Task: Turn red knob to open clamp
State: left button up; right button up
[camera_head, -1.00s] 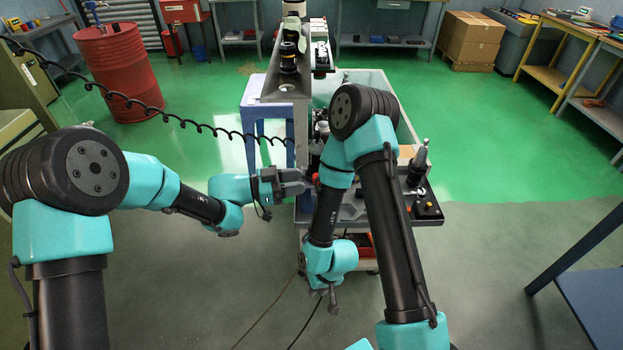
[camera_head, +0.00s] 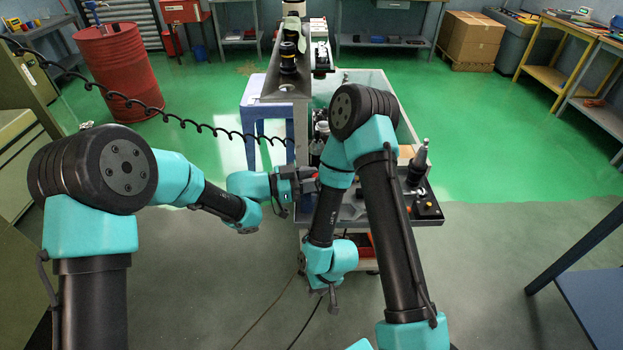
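The tooling cart (camera_head: 430,212) stands in the middle, with a clamp area on its near left side mostly hidden by my arms. A small bit of red (camera_head: 318,184), which may be the red knob, shows between my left gripper and my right forearm. My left gripper (camera_head: 308,181) reaches in from the left at the cart's left edge, right beside this red spot. Whether its fingers touch or grip it cannot be told. My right gripper (camera_head: 333,300) points down in front of the cart, away from the clamp, with nothing seen in it. Its finger opening is too small to judge.
A tool holder (camera_head: 418,165) and a small black box with knobs (camera_head: 426,205) sit on the cart's right side. A metal shelf with dark cylinders (camera_head: 288,58) rises at the cart's back left. A coiled black cable (camera_head: 205,127) hangs across the left.

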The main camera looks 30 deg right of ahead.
pick_arm(q)
jog(key=shift+w+m+g, duration=0.1)
jog(key=shift+m+g, duration=0.2)
jog(key=shift+g, duration=0.1)
jog(key=shift+w+d+m+g+y, duration=0.1)
jog(key=shift+m+g+y, duration=0.5)
jog(key=shift+g, duration=0.35)
jog(key=shift+w+m+g+y, duration=0.1)
jog(key=shift+m+g+y, duration=0.4)
jog(key=shift+m+g, duration=0.35)
jog(key=shift+w+d+m+g+y, duration=0.1)
jog(key=shift+d+m+g+y, duration=0.05)
jog(key=shift+m+g+y, duration=1.4)
jog(key=shift+g, duration=0.35)
jog(key=o, duration=0.6)
jog(key=v, duration=1.7)
jog(key=shift+a, duration=0.2)
jog(key=shift+w, duration=0.15)
